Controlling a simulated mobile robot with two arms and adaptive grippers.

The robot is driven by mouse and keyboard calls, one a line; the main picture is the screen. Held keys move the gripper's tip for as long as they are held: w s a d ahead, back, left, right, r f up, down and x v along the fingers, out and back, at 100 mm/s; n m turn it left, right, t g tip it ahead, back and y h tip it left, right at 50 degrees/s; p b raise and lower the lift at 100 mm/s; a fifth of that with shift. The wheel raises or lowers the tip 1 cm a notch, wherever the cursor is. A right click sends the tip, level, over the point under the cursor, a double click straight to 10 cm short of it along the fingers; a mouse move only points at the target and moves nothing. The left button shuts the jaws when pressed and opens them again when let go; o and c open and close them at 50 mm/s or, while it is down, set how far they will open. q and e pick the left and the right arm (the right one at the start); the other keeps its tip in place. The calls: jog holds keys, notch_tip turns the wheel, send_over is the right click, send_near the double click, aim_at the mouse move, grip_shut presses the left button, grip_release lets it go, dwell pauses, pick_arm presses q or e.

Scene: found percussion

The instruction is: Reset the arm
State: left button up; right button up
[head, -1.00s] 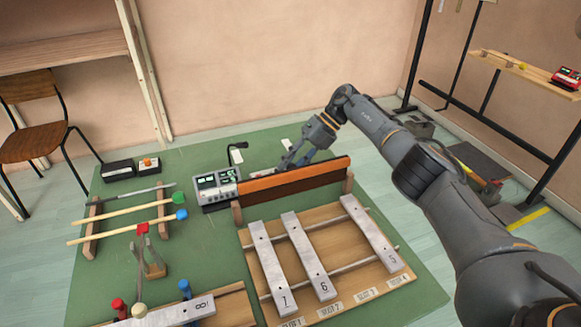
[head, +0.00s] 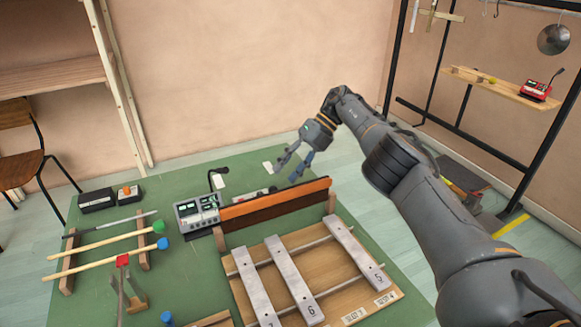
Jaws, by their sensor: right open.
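My right arm reaches in from the right of the head view. Its gripper (head: 289,166) is open and empty, held above the green mat behind the orange-brown board (head: 275,203). The fingers point down and to the left, apart from the board. My left gripper is not in the view.
A wooden frame with numbered metal bars (head: 294,281) lies in front of the board. A grey device with screens (head: 196,213) stands at the board's left end. Mallets (head: 100,260) rest on a rack at left. A black metal rack (head: 455,130) stands at right.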

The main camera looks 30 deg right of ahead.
jog(key=shift+d+r, duration=0.25)
jog(key=shift+r, duration=0.1)
dwell(0.4)
